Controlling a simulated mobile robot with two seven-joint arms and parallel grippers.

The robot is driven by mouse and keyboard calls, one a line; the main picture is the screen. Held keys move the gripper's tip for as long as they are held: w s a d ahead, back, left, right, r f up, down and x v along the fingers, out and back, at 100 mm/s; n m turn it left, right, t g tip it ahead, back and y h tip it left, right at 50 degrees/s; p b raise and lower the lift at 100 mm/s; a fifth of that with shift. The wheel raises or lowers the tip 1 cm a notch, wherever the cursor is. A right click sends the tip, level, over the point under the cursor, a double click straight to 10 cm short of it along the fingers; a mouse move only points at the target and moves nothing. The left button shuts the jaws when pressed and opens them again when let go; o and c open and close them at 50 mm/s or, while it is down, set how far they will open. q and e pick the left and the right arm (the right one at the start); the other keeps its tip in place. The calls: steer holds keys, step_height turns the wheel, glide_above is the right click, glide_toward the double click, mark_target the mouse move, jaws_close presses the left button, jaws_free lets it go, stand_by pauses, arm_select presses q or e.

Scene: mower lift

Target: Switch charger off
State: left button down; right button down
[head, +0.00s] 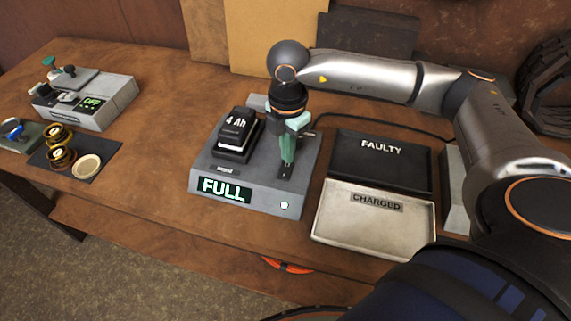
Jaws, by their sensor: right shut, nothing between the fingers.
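The grey charger (258,190) stands on the wooden bench, with a lit "FULL" display (224,190) on its front and a small glowing white light (284,205) at its front right. A black battery marked "4 Ah" (237,133) sits in the charger's left part. My right gripper (286,164) points down over the charger's right side, its green fingers shut with nothing between them. Its tips are at or just above a dark slot area (286,173) on the charger's top; I cannot tell whether they touch. Any switch there is hidden by the fingers. My left gripper is out of view.
Right of the charger are a black tray marked "FAULTY" (379,165) and a pale tray marked "CHARGED" (370,222). At the far left stands a grey device with an "OFF" display (92,103), near a dark mat (90,147) with round parts. Bare bench lies between.

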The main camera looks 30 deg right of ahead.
steer(key=shift+f+b, duration=0.8)
steer(key=shift+f, duration=0.15)
stand_by(0.7)
steer(key=shift+r, duration=0.15)
steer(key=shift+r+p, duration=2.55)
steer(key=shift+r, duration=0.85)
